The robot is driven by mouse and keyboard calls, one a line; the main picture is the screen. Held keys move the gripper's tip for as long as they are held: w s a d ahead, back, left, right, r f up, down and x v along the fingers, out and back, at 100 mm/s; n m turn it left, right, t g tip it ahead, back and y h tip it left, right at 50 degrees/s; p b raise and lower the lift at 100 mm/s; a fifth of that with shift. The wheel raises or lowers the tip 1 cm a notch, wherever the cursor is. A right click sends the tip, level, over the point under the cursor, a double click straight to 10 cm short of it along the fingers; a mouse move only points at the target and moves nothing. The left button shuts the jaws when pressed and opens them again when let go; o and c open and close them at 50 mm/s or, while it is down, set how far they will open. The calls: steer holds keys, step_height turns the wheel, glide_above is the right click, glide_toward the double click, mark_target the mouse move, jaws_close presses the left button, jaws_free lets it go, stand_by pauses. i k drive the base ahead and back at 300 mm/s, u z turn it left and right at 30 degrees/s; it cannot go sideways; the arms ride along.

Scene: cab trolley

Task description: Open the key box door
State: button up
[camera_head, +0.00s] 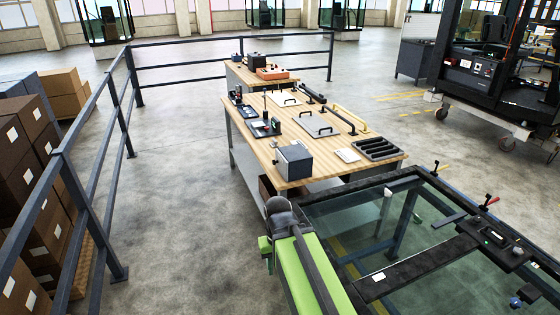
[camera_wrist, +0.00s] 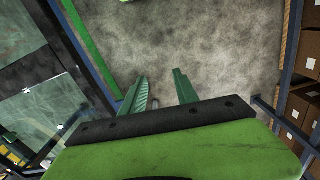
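A small grey box (camera_head: 294,162) with a dark front face stands at the near edge of the wooden workbench (camera_head: 225,112). It looks like the key box, but I cannot make out a door seam or handle, and its door looks shut. My gripper (camera_wrist: 160,85) shows in the wrist view with its two green fingers apart and nothing between them. It points over bare concrete floor, and the key box is not in that view.
A glass-panelled dark frame (camera_head: 400,275) fills the lower right, close to the bench. A black slotted tray (camera_head: 380,148) and flat grey plates lie on the bench. A dark railing (camera_head: 120,180) and stacked cartons (camera_head: 25,150) stand left. Floor between railing and bench is clear.

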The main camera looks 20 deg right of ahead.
mark_target(281, 163)
steer(key=z, duration=0.3)
steer(key=k, duration=0.35)
steer(key=u, duration=0.7)
steer(key=i, duration=1.85)
steer(key=u, duration=0.8)
steer(key=i, duration=0.65)
steer(key=u, duration=0.1)
